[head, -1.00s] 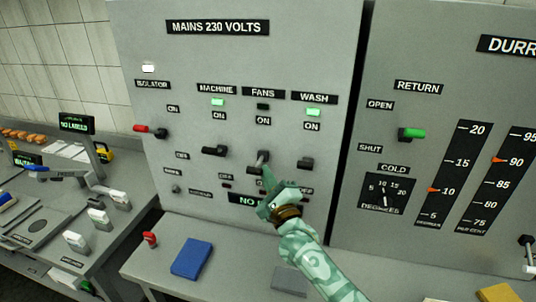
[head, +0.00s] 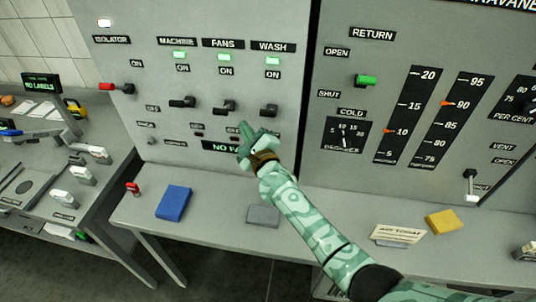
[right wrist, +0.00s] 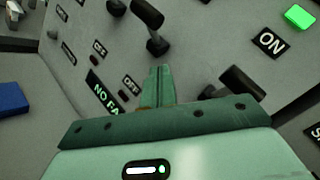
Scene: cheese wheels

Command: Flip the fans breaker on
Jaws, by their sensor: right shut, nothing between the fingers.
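The fans breaker (head: 224,107) is a dark lever under the FANS label (head: 223,43) on the grey mains panel. Its lamp (head: 224,58) is lit green. My right gripper (head: 243,128) is shut and empty, just below and right of the fans lever, apart from it. In the right wrist view, the shut fingers (right wrist: 158,85) point at the panel between two dark levers. The left gripper is not in view.
The machine lever (head: 182,102) and wash lever (head: 268,110) flank the fans lever, with green lamps lit above both. A red isolator lever (head: 108,87) is at the left. A blue block (head: 173,202), grey block (head: 263,216) and yellow block (head: 444,222) lie on the shelf below.

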